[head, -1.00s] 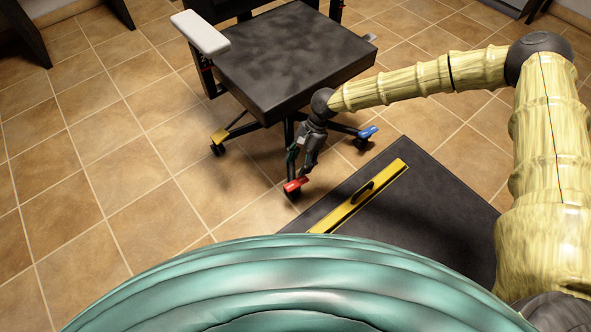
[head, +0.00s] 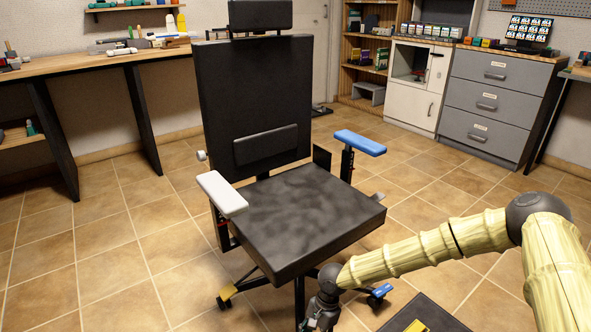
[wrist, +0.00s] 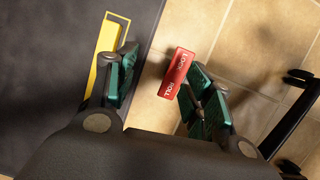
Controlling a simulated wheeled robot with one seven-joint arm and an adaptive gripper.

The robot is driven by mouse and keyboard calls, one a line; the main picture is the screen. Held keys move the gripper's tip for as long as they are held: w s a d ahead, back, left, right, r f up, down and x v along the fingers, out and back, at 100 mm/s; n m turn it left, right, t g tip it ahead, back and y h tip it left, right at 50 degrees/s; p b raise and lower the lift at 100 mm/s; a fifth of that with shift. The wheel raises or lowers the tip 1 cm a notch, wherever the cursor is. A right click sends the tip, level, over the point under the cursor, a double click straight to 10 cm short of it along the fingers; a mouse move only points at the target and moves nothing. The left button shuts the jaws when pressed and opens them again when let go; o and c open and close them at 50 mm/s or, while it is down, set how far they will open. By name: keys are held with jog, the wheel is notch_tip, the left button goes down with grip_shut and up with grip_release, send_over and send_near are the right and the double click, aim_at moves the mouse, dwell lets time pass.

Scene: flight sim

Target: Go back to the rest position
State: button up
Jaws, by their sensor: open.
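My gripper (wrist: 160,88) is open in the wrist view, with its two green-padded fingers spread apart. A red pedal (wrist: 176,73) with white lettering "LOCK" and "ROLL" shows beyond the fingers, closer to the right one; I cannot tell how far off it is. In the head view my gripper (head: 320,318) is low in the picture beside the base of the black office chair (head: 300,210), with its fingertips cut off by the bottom edge.
A dark mat (head: 432,317) with a yellow-framed item (wrist: 107,45) lies near my gripper. The chair has a white armrest (head: 221,193) and a blue one (head: 360,142). A workbench (head: 95,66) and grey drawers (head: 492,100) stand behind. Tiled floor is open at left.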

jog(key=s+d+f+n+t+h, duration=0.2)
jog(key=s+d+f+n, duration=0.15)
jog(key=s, duration=0.45)
jog(key=s+d+f+n+t+h, duration=0.1)
jog(key=s+d+f+n+h, duration=0.1)
jog(key=s+d+f, duration=0.45)
jog(key=s+d+r+n+y, duration=0.1)
jog(key=s+d+r+n, duration=0.15)
jog(key=s, duration=0.45)
jog(key=s+d+r+n+y, duration=0.1)
jog(key=s+d+r, duration=0.3)
jog(key=s, duration=0.4)
notch_tip(320, 180, up, 38)
jog(key=p, duration=3.7)
jog(key=shift+s+d+f+n+p, duration=0.15)
jog(key=shift+f+n+p, duration=0.1)
jog(key=shift+n+p, duration=0.05)
jog(key=shift+c, duration=0.2)
